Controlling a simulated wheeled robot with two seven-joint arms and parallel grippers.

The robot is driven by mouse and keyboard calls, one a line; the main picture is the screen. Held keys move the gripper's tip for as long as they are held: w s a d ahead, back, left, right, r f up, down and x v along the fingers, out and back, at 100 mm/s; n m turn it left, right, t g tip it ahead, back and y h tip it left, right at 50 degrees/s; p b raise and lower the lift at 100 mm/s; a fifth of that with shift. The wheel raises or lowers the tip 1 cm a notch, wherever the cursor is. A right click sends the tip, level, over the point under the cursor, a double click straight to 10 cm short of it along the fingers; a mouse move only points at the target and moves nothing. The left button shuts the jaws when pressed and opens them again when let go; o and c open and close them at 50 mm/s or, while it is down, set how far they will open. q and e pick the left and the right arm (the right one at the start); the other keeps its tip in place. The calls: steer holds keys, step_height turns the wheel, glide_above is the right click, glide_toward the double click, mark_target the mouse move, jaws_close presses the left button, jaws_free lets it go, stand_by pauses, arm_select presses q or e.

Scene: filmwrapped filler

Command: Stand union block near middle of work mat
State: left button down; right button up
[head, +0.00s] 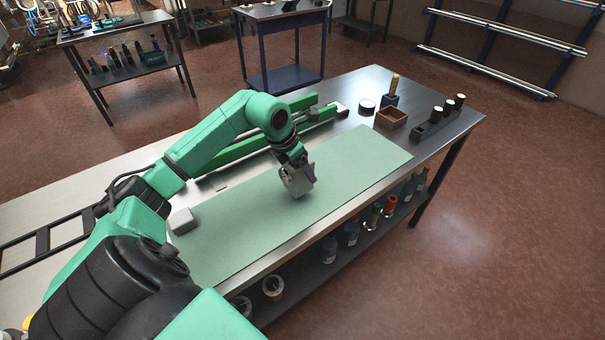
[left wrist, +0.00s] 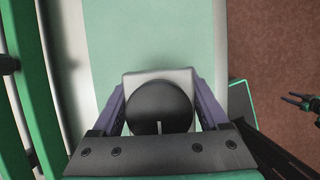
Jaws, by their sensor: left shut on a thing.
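The pale green work mat (head: 362,160) lies flat along the metal bench. My left gripper (head: 300,184) reaches over the middle of the mat, pointing down, shut on a light grey block that I take as the union block (head: 298,186). In the left wrist view the block (left wrist: 182,78) sits between the two fingers (left wrist: 160,108), with a dark round part facing the camera. I cannot tell whether its underside touches the mat. My right gripper (left wrist: 302,101) shows at the right edge of the left wrist view, over the floor, fingers apart and empty.
A pale grey block (head: 181,221) sits by the mat's left end. Green bars (head: 245,160) lie behind the mat. At the far right stand a white-topped dark jar (head: 366,106), a wooden box (head: 391,118) and a black holder (head: 432,127). The mat's right half is clear.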

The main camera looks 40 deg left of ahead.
mark_target(303, 177)
arm_select(q)
step_height(303, 177, down, 3)
steer(key=shift+r+p, duration=0.2)
steer(key=shift+p, duration=0.1)
steer(key=shift+f, duration=0.25)
jaws_free()
steer(key=shift+f, duration=0.1)
steer(key=shift+r, duration=0.2)
steer(key=shift+s+a+r, duration=0.1)
steer(key=shift+s+r, duration=0.05)
steer(key=shift+r, duration=0.1)
steer(key=b+v, duration=0.3)
steer(key=v, duration=0.8)
steer(key=shift+r, duration=0.2)
